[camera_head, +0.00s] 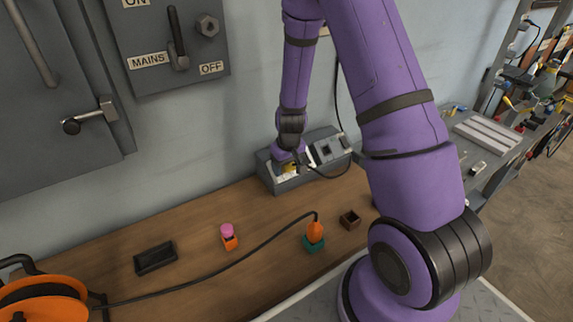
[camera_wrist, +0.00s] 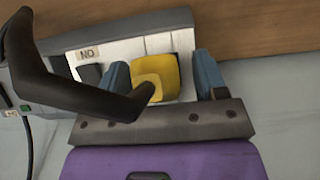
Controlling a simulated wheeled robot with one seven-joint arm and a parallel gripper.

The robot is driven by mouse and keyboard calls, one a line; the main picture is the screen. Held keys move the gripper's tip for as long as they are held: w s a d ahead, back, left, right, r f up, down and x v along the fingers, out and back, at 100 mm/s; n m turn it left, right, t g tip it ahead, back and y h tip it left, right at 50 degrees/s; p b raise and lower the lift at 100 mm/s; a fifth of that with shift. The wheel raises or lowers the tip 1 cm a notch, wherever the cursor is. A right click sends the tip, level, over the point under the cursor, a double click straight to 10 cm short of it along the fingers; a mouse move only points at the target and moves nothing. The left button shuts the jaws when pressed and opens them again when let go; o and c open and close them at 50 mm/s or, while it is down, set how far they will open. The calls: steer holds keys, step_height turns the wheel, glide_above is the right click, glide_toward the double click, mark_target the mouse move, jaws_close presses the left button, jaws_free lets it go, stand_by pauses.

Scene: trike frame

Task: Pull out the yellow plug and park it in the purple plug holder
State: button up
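The yellow plug (camera_wrist: 172,72) sits in the grey socket box with a white face (camera_wrist: 115,52), and its thick black cable (camera_wrist: 70,92) bends off to the left. In the head view the plug (camera_head: 290,168) shows only as a small patch under my gripper (camera_head: 291,162). In the wrist view my gripper (camera_wrist: 163,78) is open, its two blue-grey fingers on either side of the plug. A gap shows between the plug and the right finger; the left finger is closer. I cannot pick out a purple plug holder; my arm hides part of the bench.
On the wooden bench are a black block (camera_head: 155,258), an orange holder (camera_head: 229,243) with a pink top, a teal holder (camera_head: 314,244) with an orange corded plug (camera_head: 315,230), and a small dark brown open holder (camera_head: 350,219). An orange cable reel (camera_head: 45,301) stands at the left.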

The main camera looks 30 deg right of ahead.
mark_target(294, 165)
steer(key=c, duration=0.9)
steer(key=shift+s+r, duration=1.9)
steer(key=shift+s, duration=0.05)
steer(key=shift+s, duration=0.1)
